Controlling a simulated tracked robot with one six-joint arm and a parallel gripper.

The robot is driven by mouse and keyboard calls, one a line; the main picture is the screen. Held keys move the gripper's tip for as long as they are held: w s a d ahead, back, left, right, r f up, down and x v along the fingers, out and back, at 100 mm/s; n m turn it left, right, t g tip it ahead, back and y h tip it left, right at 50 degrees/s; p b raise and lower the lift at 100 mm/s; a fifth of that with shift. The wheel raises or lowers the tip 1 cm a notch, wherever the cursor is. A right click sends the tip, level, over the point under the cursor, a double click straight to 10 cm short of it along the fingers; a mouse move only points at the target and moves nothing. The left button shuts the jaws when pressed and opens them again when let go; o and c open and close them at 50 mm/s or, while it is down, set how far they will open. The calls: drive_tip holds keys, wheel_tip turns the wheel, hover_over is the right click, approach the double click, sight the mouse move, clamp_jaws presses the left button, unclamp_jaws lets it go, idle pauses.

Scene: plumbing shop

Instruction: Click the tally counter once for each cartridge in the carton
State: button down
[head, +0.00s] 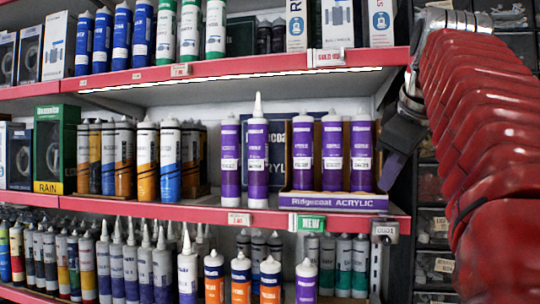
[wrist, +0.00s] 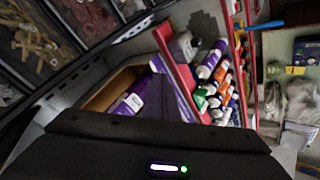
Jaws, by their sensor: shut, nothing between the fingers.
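The carton (head: 335,201), marked Ridgecoat ACRYLIC, stands at the right end of the middle shelf. Three purple cartridges show in it: left (head: 303,150), middle (head: 332,150) and right (head: 361,150). Two more purple cartridges (head: 230,160) (head: 257,155) stand left of the carton, the second with a nozzle. A small grey device that looks like the tally counter (head: 384,229) sits on the shelf's front edge, below the carton's right end; its digits are too small to read surely. My gripper (head: 391,176) is shut and empty, above the counter and right of the carton, apart from the counter.
Red shelf edges (head: 150,209) run across above and below. Several other cartridges (head: 160,160) stand left on the middle shelf, and more crowd the lower shelf. Dark drawers (head: 433,225) stand at the right. The space in front of the shelf looks clear.

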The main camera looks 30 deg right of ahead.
sight(389, 214)
drive_tip(key=shift+r, duration=1.75)
idle(1.3)
wheel_tip(389, 214, up, 3)
drive_tip(key=shift+f, duration=0.15)
idle(0.7)
drive_tip(key=shift+f, duration=0.35)
idle(0.3)
drive_tip(key=shift+f, duration=4.05)
